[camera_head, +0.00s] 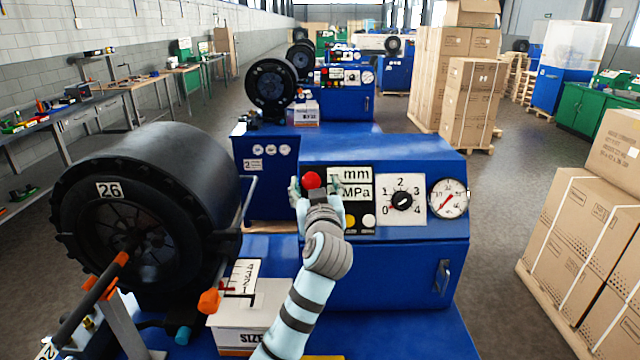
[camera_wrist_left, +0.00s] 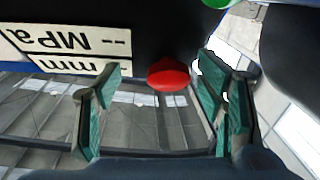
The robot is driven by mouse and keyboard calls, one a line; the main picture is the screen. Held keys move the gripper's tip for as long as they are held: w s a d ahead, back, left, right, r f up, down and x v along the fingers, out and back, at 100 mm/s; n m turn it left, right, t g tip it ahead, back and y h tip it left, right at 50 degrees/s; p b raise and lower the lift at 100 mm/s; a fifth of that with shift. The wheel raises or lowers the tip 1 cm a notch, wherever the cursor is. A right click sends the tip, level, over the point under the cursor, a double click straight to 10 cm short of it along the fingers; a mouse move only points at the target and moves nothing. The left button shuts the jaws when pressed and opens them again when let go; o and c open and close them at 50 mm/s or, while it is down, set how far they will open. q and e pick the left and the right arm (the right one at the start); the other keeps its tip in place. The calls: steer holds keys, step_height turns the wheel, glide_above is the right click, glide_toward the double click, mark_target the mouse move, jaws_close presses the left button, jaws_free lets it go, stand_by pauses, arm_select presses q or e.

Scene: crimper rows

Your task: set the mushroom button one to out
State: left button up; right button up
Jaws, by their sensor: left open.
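The red mushroom button (camera_head: 312,180) sits on the black panel of the blue machine in the head view. My left gripper (camera_head: 316,190) is right in front of it, its fingers on either side. In the left wrist view the red button (camera_wrist_left: 168,74) shows between the open green-padded fingers (camera_wrist_left: 160,108), nearer the right-hand finger. I see no finger clearly touching it. Whether the button is in or out I cannot tell. My right gripper is in neither view.
Beside the button are displays marked mm and MPa (camera_head: 356,183), yellow and white buttons, a 0–4 dial (camera_head: 402,200) and a pressure gauge (camera_head: 448,198). A large black crimper wheel (camera_head: 108,190) stands left.

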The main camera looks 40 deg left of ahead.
arm_select(q)
steer(key=shift+r, duration=0.1)
steer(key=shift+s+r, duration=0.2)
steer(key=shift+s+a, duration=0.25)
steer(key=shift+s, duration=0.2)
steer(key=shift+c, duration=0.5)
steer(key=shift+a, duration=0.1)
steer(key=c, duration=0.3)
steer(key=shift+w, duration=0.2)
steer(key=c, duration=0.3)
steer(key=shift+w+d, duration=0.1)
steer(key=shift+d, duration=0.1)
steer(key=c, duration=0.4)
jaws_close()
steer(key=shift+s+d+r+p, duration=0.1)
steer(key=shift+s+r+p, duration=0.1)
steer(key=shift+p, duration=0.1)
steer(key=shift+s, duration=0.15)
steer(key=o, duration=0.9)
jaws_free()
steer(key=shift+d, duration=0.1)
steer(key=shift+c, duration=0.2)
steer(key=shift+o, duration=1.2)
steer(key=shift+s+d, duration=0.1)
steer(key=shift+s+r, duration=0.1)
steer(key=shift+r, duration=0.05)
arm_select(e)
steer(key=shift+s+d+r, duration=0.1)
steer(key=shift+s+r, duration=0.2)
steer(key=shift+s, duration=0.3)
